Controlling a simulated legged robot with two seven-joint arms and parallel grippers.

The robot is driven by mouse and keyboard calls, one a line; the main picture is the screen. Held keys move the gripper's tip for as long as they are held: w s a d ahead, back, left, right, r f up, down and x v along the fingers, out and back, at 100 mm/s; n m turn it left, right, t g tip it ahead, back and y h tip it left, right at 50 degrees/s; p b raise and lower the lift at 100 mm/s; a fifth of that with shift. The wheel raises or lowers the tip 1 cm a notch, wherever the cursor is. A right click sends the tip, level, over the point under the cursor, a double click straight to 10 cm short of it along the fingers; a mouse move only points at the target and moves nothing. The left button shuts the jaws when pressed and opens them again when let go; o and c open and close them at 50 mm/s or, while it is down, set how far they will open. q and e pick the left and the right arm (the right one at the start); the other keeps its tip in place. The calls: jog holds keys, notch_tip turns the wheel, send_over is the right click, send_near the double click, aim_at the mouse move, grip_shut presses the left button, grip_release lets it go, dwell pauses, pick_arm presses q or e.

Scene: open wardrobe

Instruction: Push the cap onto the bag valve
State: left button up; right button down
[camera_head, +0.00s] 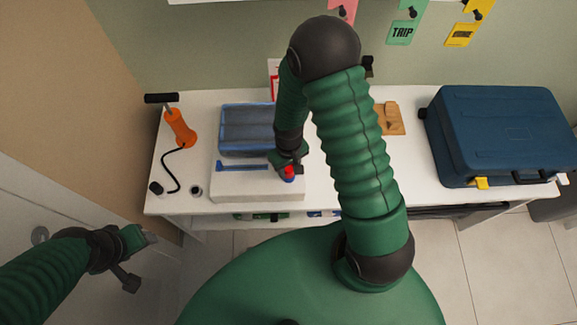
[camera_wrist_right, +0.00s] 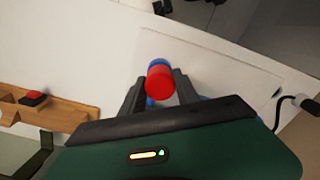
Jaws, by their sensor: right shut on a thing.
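My right gripper (camera_head: 288,161) is low over the front right part of a white block (camera_head: 255,189) on the table. It is shut on a small red cap (camera_head: 289,172), and the cap (camera_wrist_right: 160,84) sits between the two dark fingers in the wrist view. A blue round part (camera_wrist_right: 156,65), possibly the valve, shows right behind the cap; I cannot tell if the two are pressed together. The grey bag (camera_head: 246,128) with blue edges lies behind, with a blue strip (camera_head: 243,166) in front. My left gripper (camera_head: 136,239) hangs left of the table; its jaws are unclear.
An orange hand pump (camera_head: 180,128) with a black hose stands at the left, and a small dark-topped piece (camera_head: 196,190) lies near the hose end. A blue case (camera_head: 500,135) fills the right. A brown wooden holder (camera_head: 389,118) is at the back. Tags hang above.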

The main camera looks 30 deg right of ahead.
aim_at(289, 167)
jog(key=shift+f+b, duration=0.3)
jog(key=shift+f, duration=0.3)
jog(key=c, duration=0.8)
grip_release()
jog(key=shift+c, duration=0.2)
jog(key=shift+r, duration=0.1)
notch_tip(289, 167, up, 17)
jog(key=shift+p, duration=0.4)
jog(key=shift+s+a+r+t, duration=0.25)
jog(key=shift+s+a+t, duration=0.2)
jog(key=shift+s+a, duration=0.25)
jog(key=shift+s+a+r+t, duration=0.2)
jog(key=shift+s+a+t, duration=0.2)
jog(key=shift+s+a, duration=0.3)
jog(key=shift+s+a+r+t, duration=0.25)
jog(key=shift+s+a+t, duration=0.2)
jog(key=shift+s+a, duration=0.2)
